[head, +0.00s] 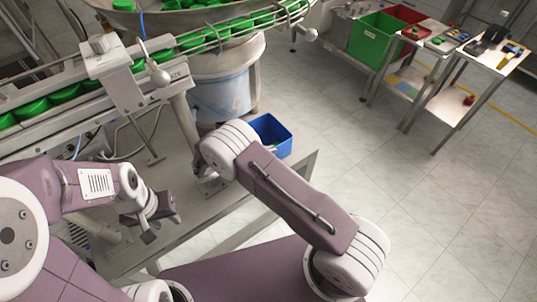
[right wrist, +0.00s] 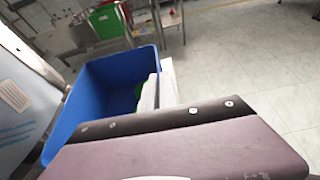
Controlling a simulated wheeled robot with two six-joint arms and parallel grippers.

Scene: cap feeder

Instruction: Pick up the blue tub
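The blue tub (head: 270,132) stands upright at the far right corner of the metal table, just beyond my right wrist in the head view. In the right wrist view the tub (right wrist: 95,95) is large and close, with something green and a pale strip at its right side. My left gripper (head: 156,218) seems open and empty above the table, left of the tub.
A green crate (head: 372,40) and a side table (head: 490,50) stand at the back right. The floor right of the table is clear.

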